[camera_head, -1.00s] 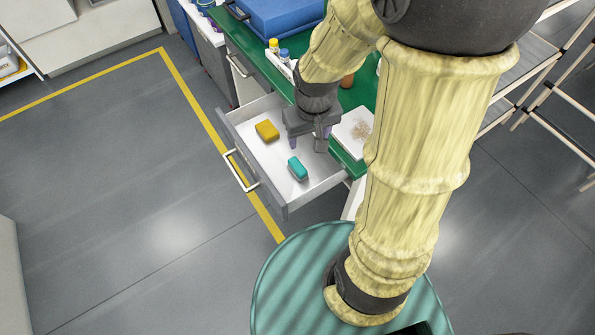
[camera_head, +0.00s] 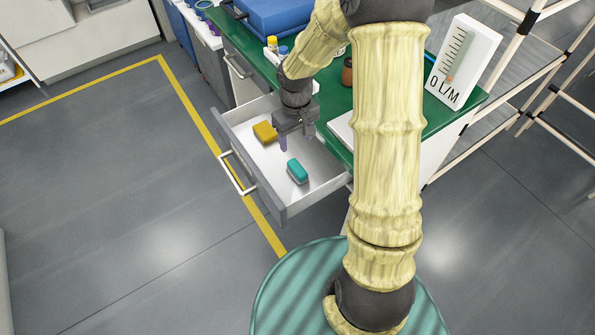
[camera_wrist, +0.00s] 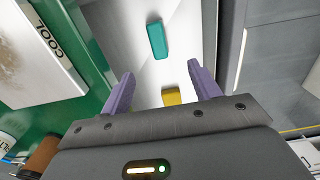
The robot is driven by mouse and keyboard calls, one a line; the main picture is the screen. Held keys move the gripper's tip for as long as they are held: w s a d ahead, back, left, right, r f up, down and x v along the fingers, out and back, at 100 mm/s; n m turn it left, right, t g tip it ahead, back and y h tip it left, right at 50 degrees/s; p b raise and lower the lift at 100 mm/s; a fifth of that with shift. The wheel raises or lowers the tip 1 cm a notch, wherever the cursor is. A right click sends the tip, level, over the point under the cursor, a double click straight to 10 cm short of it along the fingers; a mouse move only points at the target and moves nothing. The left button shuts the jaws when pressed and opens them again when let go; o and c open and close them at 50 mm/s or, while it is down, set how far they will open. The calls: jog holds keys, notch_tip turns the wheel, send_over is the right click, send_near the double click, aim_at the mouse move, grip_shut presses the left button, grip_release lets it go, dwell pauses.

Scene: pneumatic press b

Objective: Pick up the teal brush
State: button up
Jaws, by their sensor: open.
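The teal brush (camera_head: 297,171) lies in the open drawer (camera_head: 318,180), near its front right part. In the wrist view the teal brush (camera_wrist: 157,41) lies on the drawer's pale floor, ahead of my fingers. My gripper (camera_head: 296,143) is open and empty above the drawer, behind the teal brush and apart from it. In the wrist view the purple fingers of my gripper (camera_wrist: 158,86) are spread wide. A yellow block (camera_head: 265,131) lies in the drawer to the left of my gripper; it also shows in the wrist view (camera_wrist: 171,97), partly hidden by my gripper.
The drawer's front panel with its white handle (camera_head: 236,174) faces the floor. The green bench (camera_head: 327,103) stands behind, with a blue case (camera_head: 276,16), small bottles and a flow gauge (camera_head: 463,62). A white plate (camera_wrist: 32,52) lies on the bench beside the drawer.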

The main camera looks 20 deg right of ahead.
jog(key=b, duration=0.1)
send_near(297, 167)
jog(key=f, duration=0.5)
jog(key=shift+s+a+f, duration=0.2)
jog(key=shift+f, duration=0.4)
jog(key=f, duration=0.5)
jog(key=shift+w+d+f, duration=0.1)
jog(key=shift+w+d, duration=0.1)
jog(key=shift+w, duration=0.1)
jog(key=shift+s, duration=0.1)
jog(key=c, duration=1.1)
